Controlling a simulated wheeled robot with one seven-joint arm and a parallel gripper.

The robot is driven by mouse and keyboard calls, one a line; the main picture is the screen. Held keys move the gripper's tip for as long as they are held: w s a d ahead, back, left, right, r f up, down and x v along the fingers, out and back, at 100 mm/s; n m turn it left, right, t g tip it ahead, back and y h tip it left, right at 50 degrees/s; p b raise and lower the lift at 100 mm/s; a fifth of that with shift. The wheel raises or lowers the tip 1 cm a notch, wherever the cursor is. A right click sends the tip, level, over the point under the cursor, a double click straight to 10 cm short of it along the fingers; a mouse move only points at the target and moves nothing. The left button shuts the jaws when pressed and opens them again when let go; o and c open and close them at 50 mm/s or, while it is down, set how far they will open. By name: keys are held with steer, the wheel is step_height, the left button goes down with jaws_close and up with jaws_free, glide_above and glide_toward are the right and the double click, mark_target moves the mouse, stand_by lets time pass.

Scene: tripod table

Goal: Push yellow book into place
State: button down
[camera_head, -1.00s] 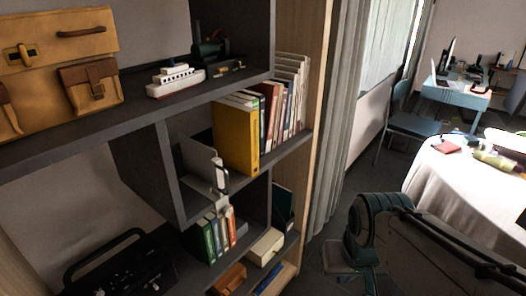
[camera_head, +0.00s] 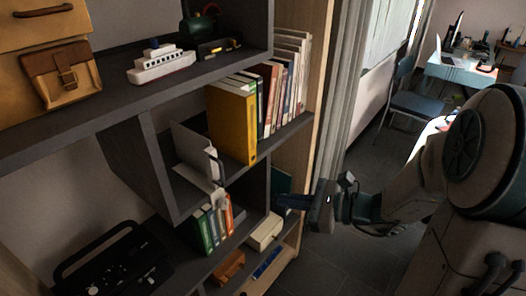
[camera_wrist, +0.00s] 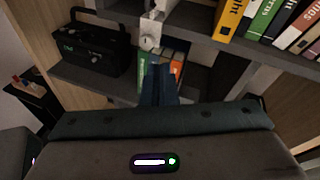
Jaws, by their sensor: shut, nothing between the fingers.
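The yellow book (camera_head: 233,122) stands upright on the middle shelf, at the left end of a row of books. Its spine sticks out farther toward the front than the books beside it. In the wrist view its lower spine (camera_wrist: 229,20) shows at the top, right of centre. My gripper (camera_head: 279,201) is in front of the shelf, below and to the right of the yellow book, and does not touch it. In the wrist view the gripper's dark blue fingers (camera_wrist: 159,72) are together and empty, pointing toward the lower shelf.
White bookends (camera_head: 198,152) stand left of the yellow book. Green and orange books (camera_head: 213,228) sit on the shelf below, with a black radio (camera_head: 117,268) to their left. A white toy ship (camera_head: 162,65) is above. Floor is free in front of the curtain.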

mark_target(254, 154)
steer(key=w+d+r+m+t, duration=0.1)
steer(key=w+d+m+t, duration=0.4)
steer(key=m, duration=0.1)
steer(key=p+x, duration=0.1)
steer(key=x, duration=1.3)
steer(key=shift+w+a+r+p, duration=0.1)
steer(key=shift+a+r+p, duration=0.1)
steer(key=shift+p, duration=0.15)
